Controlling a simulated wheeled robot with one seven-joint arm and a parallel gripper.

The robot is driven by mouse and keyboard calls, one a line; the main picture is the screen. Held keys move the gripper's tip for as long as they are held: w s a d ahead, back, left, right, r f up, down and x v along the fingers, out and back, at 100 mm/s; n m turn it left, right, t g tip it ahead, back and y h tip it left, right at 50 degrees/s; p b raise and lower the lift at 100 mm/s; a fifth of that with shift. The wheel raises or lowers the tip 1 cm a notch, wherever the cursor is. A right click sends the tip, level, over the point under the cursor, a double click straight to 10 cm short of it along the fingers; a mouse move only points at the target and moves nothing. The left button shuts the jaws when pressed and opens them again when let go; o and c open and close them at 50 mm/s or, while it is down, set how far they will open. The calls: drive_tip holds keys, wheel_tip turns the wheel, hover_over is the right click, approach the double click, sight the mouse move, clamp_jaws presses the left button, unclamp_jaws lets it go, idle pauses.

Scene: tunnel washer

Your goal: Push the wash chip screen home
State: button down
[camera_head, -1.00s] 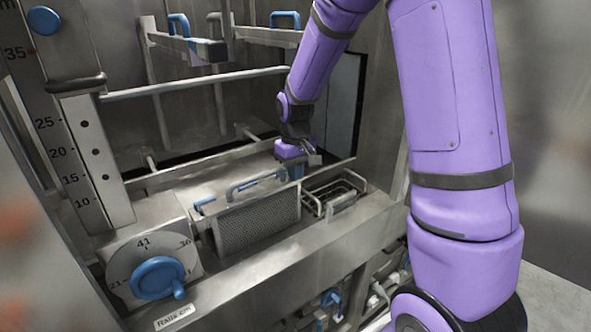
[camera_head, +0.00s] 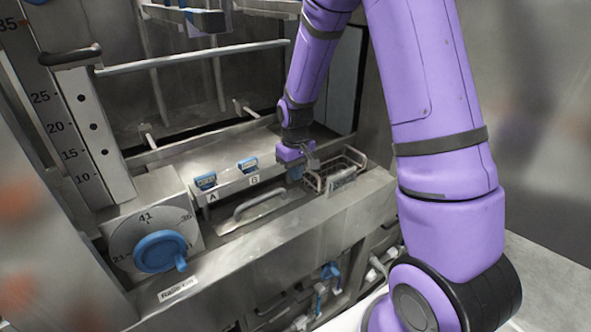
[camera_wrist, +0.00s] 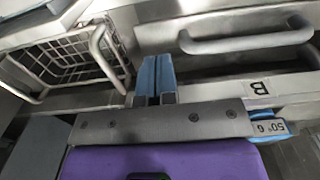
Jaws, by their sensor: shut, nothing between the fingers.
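The wash chip screen (camera_head: 262,207) sits down in its slot in the ledge. Only its metal top with a bar handle shows, and its mesh face is hidden. The handle (camera_wrist: 245,45) also shows in the wrist view, at the upper right. My gripper (camera_head: 296,173) is shut and empty, behind and to the right of the screen. In the wrist view its blue fingertips (camera_wrist: 155,76) are pressed together just left of the handle, apart from it.
A wire basket (camera_head: 336,170) stands close to the right of my gripper. Blue-topped blocks marked A (camera_head: 205,182) and B (camera_head: 248,165) are behind the screen. A dial with a blue knob (camera_head: 160,251) is at the left. A crossbar (camera_head: 190,58) runs above.

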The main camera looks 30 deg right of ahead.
wheel_tip(320, 180, up, 14)
idle(0.6)
drive_tip(key=shift+r, duration=0.1)
drive_tip(key=s+a+r+t, duration=0.3)
drive_tip(key=s+r, duration=0.9)
drive_tip(key=s, duration=0.1)
drive_tip(key=s+a+r+m+t, duration=0.1)
drive_tip(key=s+r+t, duration=0.1)
drive_tip(key=s, duration=1.2)
drive_tip(key=shift+s+r, duration=0.25)
drive_tip(key=shift+r, duration=0.1)
